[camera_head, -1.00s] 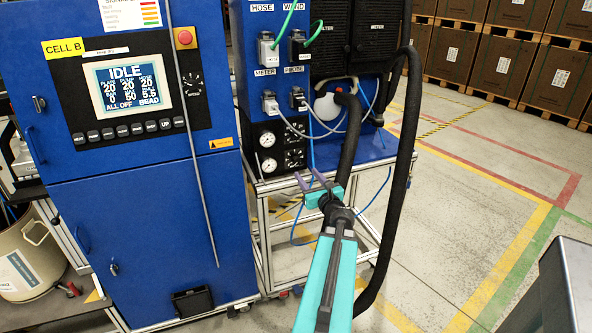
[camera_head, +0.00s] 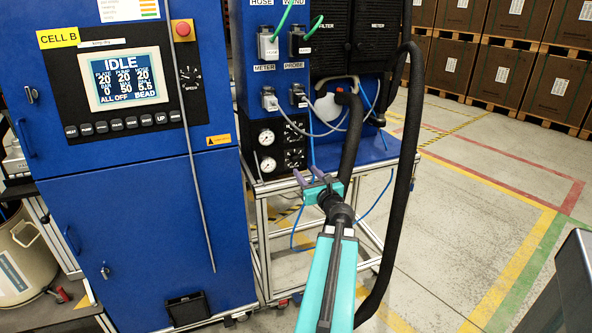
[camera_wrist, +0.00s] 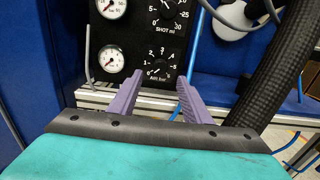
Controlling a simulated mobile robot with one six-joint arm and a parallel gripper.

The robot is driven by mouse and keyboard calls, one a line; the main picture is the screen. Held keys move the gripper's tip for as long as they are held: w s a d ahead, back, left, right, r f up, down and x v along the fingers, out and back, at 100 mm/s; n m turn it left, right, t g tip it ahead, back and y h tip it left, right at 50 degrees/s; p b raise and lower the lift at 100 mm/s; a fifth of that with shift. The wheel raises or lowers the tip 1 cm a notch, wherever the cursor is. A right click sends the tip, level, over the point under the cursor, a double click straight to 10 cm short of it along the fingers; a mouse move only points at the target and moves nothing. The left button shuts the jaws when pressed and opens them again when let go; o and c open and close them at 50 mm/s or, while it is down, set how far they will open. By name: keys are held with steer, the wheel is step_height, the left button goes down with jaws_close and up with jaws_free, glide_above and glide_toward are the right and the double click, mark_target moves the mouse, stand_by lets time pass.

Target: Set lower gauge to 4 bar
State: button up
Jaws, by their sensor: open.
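The lower gauge (camera_head: 268,165) is a round white dial on the black panel; in the wrist view (camera_wrist: 111,59) its needle is too small to read surely. Right of it is the lower knob (camera_head: 295,158), a black dial marked "Air bar" with a numbered scale; it also shows in the wrist view (camera_wrist: 158,70), where its pointer setting is unclear. My gripper (camera_head: 309,174) is open and empty, in front of and below the panel. In the wrist view, its purple fingers (camera_wrist: 160,79) point toward the lower knob, apart from it.
The upper gauge (camera_head: 266,137) and the "SHOT ml" knob (camera_wrist: 168,8) sit just above. A thick black hose (camera_head: 349,145) stands close right of my gripper. The metal frame rail (camera_wrist: 75,98) runs below the panel.

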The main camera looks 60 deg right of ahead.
mark_target(297, 161)
steer(key=shift+f+b, duration=0.15)
steer(key=shift+b, duration=0.15)
steer(key=shift+p+x, duration=0.35)
steer(key=shift+x, duration=3.85)
